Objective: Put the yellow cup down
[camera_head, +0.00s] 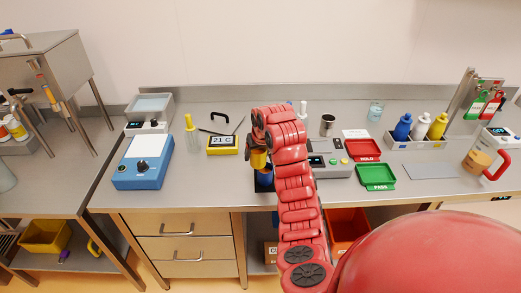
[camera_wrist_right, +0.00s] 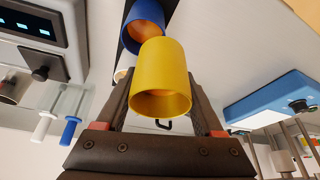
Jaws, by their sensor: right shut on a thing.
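The yellow cup (camera_head: 258,160) is in my right gripper (camera_head: 257,149), above the bench near its front edge. In the right wrist view the yellow cup (camera_wrist_right: 162,72) sits between the two dark fingers, its open end facing the camera. A blue cup (camera_head: 265,180) is just below it in the head view. In the wrist view the blue cup (camera_wrist_right: 146,22) is just beyond the yellow one, on a dark strip; I cannot tell whether the two touch. My left gripper is not in view.
A blue device (camera_head: 144,161) and a yellow-framed display (camera_head: 222,145) stand to the left. A grey scale (camera_head: 331,170), a red tray (camera_head: 362,151) and a green tray (camera_head: 376,177) are to the right.

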